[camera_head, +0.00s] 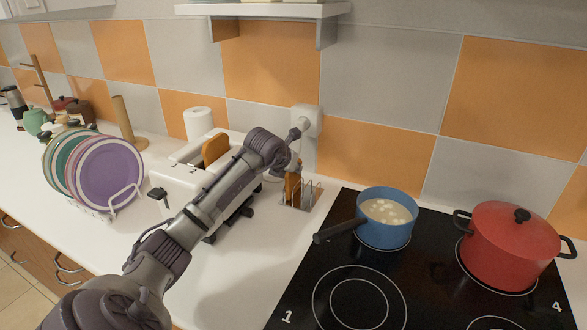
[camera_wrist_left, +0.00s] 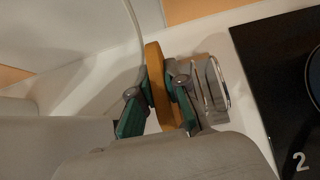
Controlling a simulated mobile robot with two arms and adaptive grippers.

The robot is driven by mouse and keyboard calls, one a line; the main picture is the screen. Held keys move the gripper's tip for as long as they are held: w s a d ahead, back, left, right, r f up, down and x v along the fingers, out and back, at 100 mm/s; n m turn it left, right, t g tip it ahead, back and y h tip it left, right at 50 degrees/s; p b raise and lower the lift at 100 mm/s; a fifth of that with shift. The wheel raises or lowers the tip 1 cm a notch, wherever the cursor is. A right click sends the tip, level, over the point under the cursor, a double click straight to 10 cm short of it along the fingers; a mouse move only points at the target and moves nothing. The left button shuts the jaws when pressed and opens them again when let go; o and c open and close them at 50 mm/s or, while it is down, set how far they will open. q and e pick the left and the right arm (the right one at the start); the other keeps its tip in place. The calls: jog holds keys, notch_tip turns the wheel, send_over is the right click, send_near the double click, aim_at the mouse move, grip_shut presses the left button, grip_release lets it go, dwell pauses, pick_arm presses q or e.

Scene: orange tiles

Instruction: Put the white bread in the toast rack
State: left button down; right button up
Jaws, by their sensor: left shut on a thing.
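My left gripper (camera_head: 291,168) is shut on a bread slice (camera_head: 291,187) with a golden-brown crust, held upright. In the left wrist view the slice (camera_wrist_left: 158,88) stands between the green-padded fingers of the gripper (camera_wrist_left: 157,105). The wire toast rack (camera_head: 311,196) is on the counter left of the hob. In the wrist view the rack (camera_wrist_left: 213,88) shows just right of the slice. I cannot tell whether the slice's lower edge is between the wires or resting on anything. My right gripper is not in view.
Another brown slice (camera_head: 215,149) sticks out of the white toaster (camera_head: 176,186) behind my left arm. A blue pan (camera_head: 372,235) and a red pot (camera_head: 508,250) stand on the black hob (camera_head: 310,285). Plates (camera_head: 110,172) stand in a rack at left. A socket (camera_head: 307,120) is on the wall.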

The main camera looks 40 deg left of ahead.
pick_arm(q)
jog(key=c, duration=1.2)
grip_release()
jog(key=shift+f, duration=0.1)
jog(key=shift+r, duration=0.3)
jog(key=b+v, duration=0.2)
jog(key=v, duration=1)
jog(key=shift+a, duration=0.1)
